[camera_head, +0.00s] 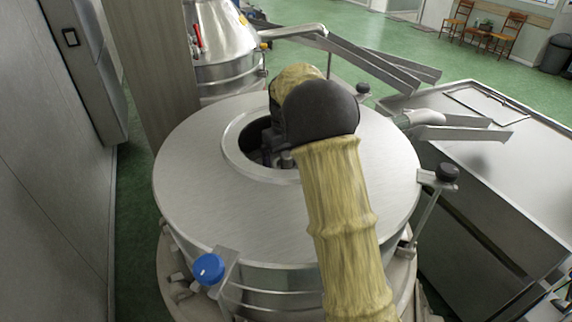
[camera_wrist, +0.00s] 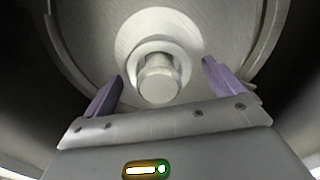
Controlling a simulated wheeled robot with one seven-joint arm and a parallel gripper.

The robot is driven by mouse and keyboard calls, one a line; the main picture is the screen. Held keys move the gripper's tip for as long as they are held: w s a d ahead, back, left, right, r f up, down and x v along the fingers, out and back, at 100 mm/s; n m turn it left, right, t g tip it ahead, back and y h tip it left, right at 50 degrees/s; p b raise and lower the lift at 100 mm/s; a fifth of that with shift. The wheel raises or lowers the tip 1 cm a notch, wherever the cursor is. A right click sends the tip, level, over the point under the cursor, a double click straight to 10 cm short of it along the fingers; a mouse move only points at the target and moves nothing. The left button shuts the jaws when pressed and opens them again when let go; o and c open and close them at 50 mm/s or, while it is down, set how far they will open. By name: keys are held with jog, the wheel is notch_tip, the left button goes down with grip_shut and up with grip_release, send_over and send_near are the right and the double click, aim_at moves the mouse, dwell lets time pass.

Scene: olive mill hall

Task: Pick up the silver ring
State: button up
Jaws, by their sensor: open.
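In the wrist view, a pale silvery ring (camera_wrist: 190,38) lies around a short round post (camera_wrist: 160,78) on the metal floor inside the drum. I cannot tell whether the ring is loose or part of the post's base. My gripper (camera_wrist: 162,76) is open and empty, with one purple finger on each side of the post in the picture. The fingers look apart from the ring. In the head view, my gripper is down in the lid's round opening, mostly hidden by my arm, and no loose ring shows there.
The opening has a raised metal rim (camera_head: 233,153) in the broad steel lid (camera_head: 200,200), close around my arm. A blue knob (camera_head: 208,268) and a black knob (camera_head: 447,172) stand at the lid's edge. A steel trough (camera_head: 520,175) is at right, metal chutes (camera_head: 365,62) behind.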

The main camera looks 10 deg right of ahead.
dwell(0.3)
jog(key=c, duration=1.2)
jog(key=shift+r, duration=0.1)
notch_tip(320, 180, up, 17)
jog(key=shift+w+f+b, duration=0.1)
jog(key=shift+f+b, duration=0.05)
jog(key=shift+b, duration=1)
jog(key=c, duration=0.4)
jog(key=shift+r, duration=0.6)
